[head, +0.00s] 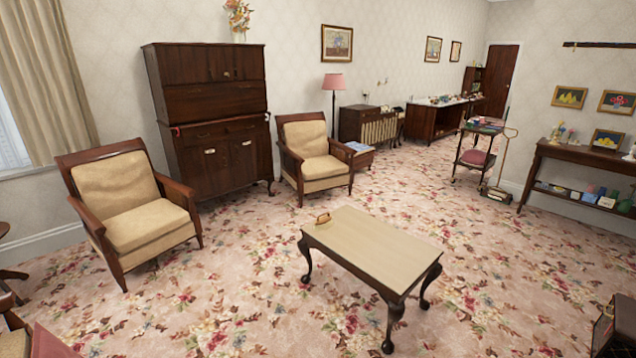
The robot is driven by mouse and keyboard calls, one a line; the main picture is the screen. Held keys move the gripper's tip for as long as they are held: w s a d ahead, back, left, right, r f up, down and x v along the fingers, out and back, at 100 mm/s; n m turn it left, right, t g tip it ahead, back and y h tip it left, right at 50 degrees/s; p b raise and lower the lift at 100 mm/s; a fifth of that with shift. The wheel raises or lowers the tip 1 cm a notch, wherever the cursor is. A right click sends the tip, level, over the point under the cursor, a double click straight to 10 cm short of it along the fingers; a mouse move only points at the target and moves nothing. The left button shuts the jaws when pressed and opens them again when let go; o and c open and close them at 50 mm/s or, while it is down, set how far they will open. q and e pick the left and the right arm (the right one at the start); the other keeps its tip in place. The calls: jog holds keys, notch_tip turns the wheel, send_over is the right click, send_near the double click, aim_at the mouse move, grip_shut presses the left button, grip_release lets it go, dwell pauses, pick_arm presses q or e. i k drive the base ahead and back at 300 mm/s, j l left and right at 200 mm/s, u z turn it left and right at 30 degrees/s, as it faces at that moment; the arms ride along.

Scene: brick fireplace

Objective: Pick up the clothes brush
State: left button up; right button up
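A small brown wooden item (323,218), which looks like the clothes brush, lies on the far left corner of the low coffee table (375,246). It is small in the head view, so its bristles cannot be made out. The table has a pale top and dark curved legs, and the rest of its top is bare. Neither of my grippers shows in the head view.
Two cream-cushioned armchairs (130,208) (314,158) stand beyond the table, by a dark cabinet (215,110). A trolley (478,150) and a console table (580,170) stand at the right. Open floral carpet (230,290) surrounds the coffee table.

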aim_at(322, 223)
jog(key=i+j+u, duration=0.1)
jog(key=i+u, duration=0.2)
jog(key=i, duration=0.8)
jog(key=i+l+u, duration=0.3)
jog(key=i, duration=0.8)
jog(key=i+j+z, duration=0.15)
jog(key=i+z, duration=0.3)
jog(key=i+j+z, duration=0.25)
jog(key=z, duration=0.2)
jog(key=i+j+z, duration=0.4)
